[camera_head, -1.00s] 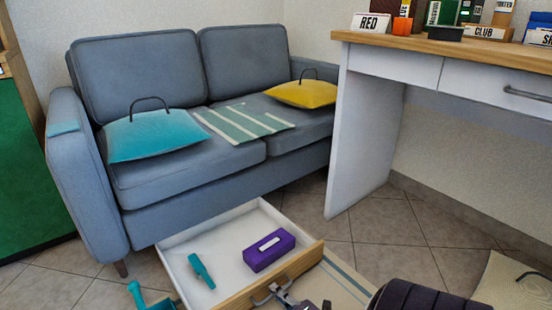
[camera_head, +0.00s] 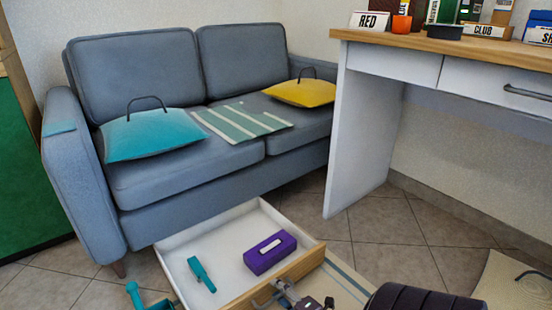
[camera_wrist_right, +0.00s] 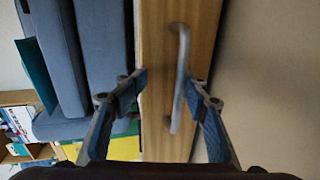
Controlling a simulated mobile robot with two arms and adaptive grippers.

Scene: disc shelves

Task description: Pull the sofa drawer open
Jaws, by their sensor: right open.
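The sofa drawer (camera_head: 215,228) stands pulled out from under the grey-blue sofa (camera_head: 190,185), with its white inside showing. My right gripper (camera_head: 284,290) is at the drawer front beside the handle. In the right wrist view its two fingers (camera_wrist_right: 167,86) are spread apart, with the handle (camera_wrist_right: 181,75) between them, nearer the right finger. I cannot tell whether that finger touches it. My left gripper is not in view.
A purple box (camera_head: 270,252) and a teal object (camera_head: 201,274) lie in the drawer. Another teal object (camera_head: 138,297) is left of it. A white desk (camera_head: 355,130) stands at the right. A striped mat (camera_head: 345,283) lies before the drawer.

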